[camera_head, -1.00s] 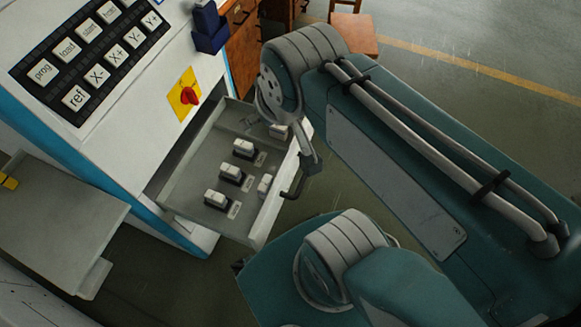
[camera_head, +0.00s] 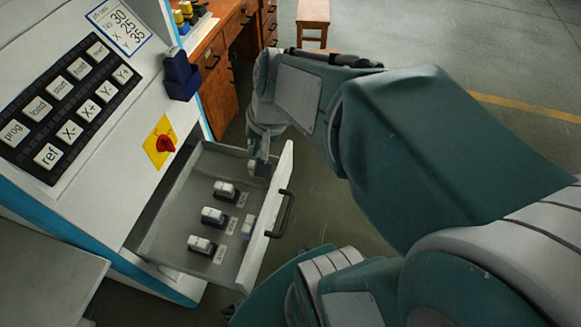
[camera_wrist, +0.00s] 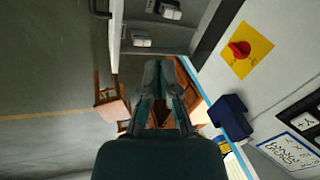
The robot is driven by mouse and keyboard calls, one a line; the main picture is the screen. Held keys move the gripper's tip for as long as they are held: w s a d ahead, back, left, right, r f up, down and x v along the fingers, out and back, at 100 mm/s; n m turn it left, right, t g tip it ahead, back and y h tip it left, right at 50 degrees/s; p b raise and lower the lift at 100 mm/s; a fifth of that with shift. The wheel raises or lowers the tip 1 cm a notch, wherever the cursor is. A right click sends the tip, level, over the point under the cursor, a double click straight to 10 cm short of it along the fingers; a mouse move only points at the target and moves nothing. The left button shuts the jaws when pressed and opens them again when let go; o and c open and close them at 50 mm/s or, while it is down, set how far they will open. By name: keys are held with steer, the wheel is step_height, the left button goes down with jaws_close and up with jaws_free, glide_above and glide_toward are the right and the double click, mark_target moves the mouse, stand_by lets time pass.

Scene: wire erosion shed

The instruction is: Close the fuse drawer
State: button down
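The fuse drawer (camera_head: 268,235) is pulled out from the white machine cabinet, with a dark bar handle (camera_head: 281,214) on its front. Several white-topped fuses, one of them a middle fuse (camera_head: 213,216), stand inside it. My gripper (camera_wrist: 158,66) points at the drawer's far side wall in the wrist view. Its two fingers meet at the tips, with nothing visible between them. In the head view my wrist is over the drawer's far front corner and hides part of it; contact cannot be told.
A red knob on a yellow plate (camera_head: 160,142) and a keypad (camera_head: 68,107) are on the cabinet above the drawer. A blue holder (camera_head: 181,75) juts from its edge. A wooden desk (camera_head: 218,75) and stool (camera_head: 313,14) stand beyond. Floor before the drawer is open.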

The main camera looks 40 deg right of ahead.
steer(key=w+d+f+m+y, duration=0.3)
steer(key=d+f+m, duration=0.8)
steer(key=d+f, duration=0.1)
steer(key=m+t, duration=0.4)
steer(key=m, duration=0.7)
glide_toward(289, 171)
steer(key=s+d+r, duration=0.2)
steer(key=s+d, duration=0.2)
steer(key=s, duration=0.2)
steer(key=x, duration=0.4)
steer(key=w+r+x, duration=0.1)
steer(key=x, duration=0.3)
steer(key=a+r+x, duration=0.1)
steer(key=x, duration=0.3)
steer(key=shift+w+a+f, duration=0.15)
steer(key=shift+w+a, duration=0.05)
steer(key=shift+w, duration=0.3)
steer(key=shift+w+a, duration=0.35)
steer(key=shift+w, duration=0.05)
steer(key=shift+w, duration=0.15)
